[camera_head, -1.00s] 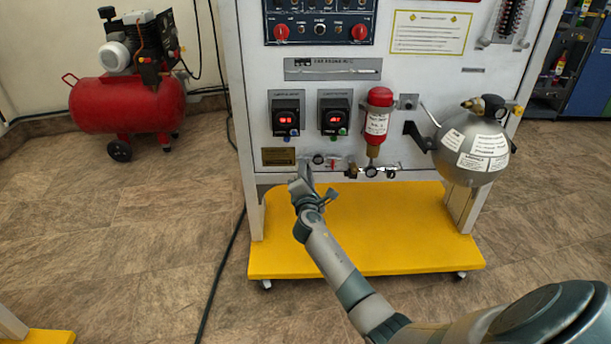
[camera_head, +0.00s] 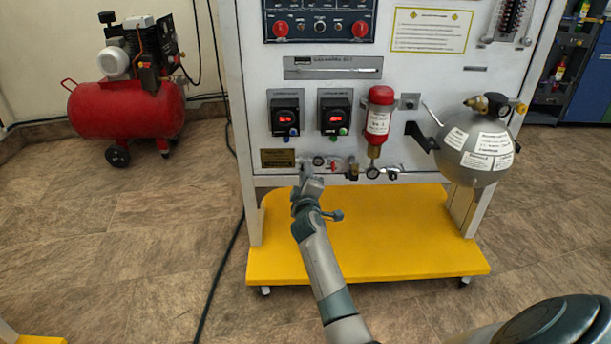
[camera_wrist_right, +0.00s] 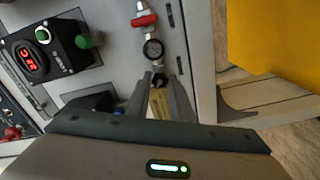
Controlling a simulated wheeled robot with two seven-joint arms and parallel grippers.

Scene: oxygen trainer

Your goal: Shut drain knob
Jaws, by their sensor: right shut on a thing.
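My right gripper (camera_head: 304,172) is at the lower left of the white panel, in front of the pipe row. In the right wrist view its two fingers (camera_wrist_right: 160,86) are close together, shut on the small drain knob (camera_wrist_right: 158,78) just below a round gauge (camera_wrist_right: 153,49). The fingers hide most of the knob, and its turn angle cannot be told. In the head view the knob is hidden behind the gripper. My left gripper is in neither view.
A red-handled valve (camera_wrist_right: 144,20) sits beyond the gauge. Two black controllers with red displays (camera_head: 286,119) are above. A red cylinder (camera_head: 379,112) and a grey tank (camera_head: 474,148) are to the right. The yellow base (camera_head: 380,240) juts out below.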

